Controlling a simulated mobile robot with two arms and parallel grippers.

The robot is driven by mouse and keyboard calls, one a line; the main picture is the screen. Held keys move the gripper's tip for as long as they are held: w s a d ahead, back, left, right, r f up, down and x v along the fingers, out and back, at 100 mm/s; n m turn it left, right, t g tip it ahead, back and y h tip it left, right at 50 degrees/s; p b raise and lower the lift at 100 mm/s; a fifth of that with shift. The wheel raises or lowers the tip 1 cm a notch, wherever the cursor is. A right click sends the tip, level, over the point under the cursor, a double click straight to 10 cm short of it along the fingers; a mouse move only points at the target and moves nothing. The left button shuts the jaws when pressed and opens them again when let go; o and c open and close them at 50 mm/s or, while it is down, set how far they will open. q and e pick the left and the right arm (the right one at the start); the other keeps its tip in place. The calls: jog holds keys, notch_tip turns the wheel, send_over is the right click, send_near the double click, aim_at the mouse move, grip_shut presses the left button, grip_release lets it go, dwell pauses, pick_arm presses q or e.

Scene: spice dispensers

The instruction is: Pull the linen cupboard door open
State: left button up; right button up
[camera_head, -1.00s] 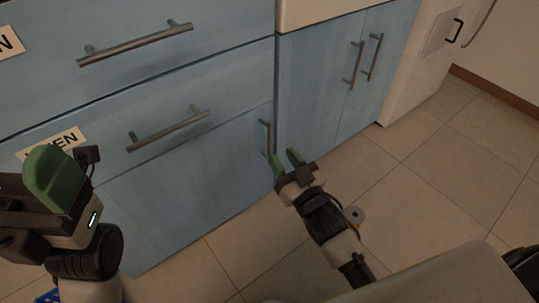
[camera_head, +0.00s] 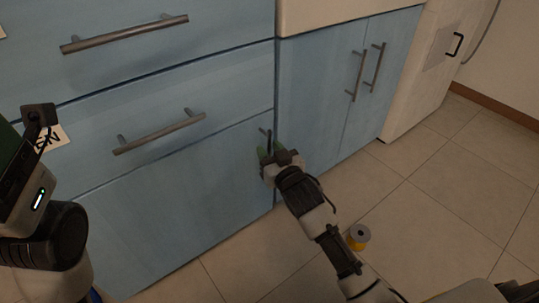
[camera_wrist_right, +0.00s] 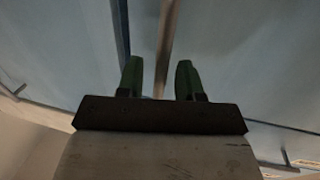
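The blue cupboard door (camera_head: 185,205) sits below two drawers and looks closed. A label (camera_head: 48,138) ending in "EN" is partly hidden behind my left arm. The door's upright bar handle (camera_head: 267,137) is at its right edge, its lower part hidden by my right gripper (camera_head: 268,154). In the right wrist view, the green fingers of my right gripper (camera_wrist_right: 159,80) are apart, with the metal handle (camera_wrist_right: 166,42) running between them; no clear contact shows. My left gripper (camera_head: 8,150) is cut off at the left edge, so its opening is unclear.
Drawer bars (camera_head: 160,133) stick out above the door. A neighbouring blue double-door cupboard (camera_head: 315,100) with two upright handles stands to the right. A small yellow and grey roll (camera_head: 358,237) is on the floor beside my right arm. The tiled floor (camera_head: 440,215) at right is clear.

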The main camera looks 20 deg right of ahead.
jog(key=shift+w, duration=0.2)
grip_shut()
jog(key=shift+s, duration=0.1)
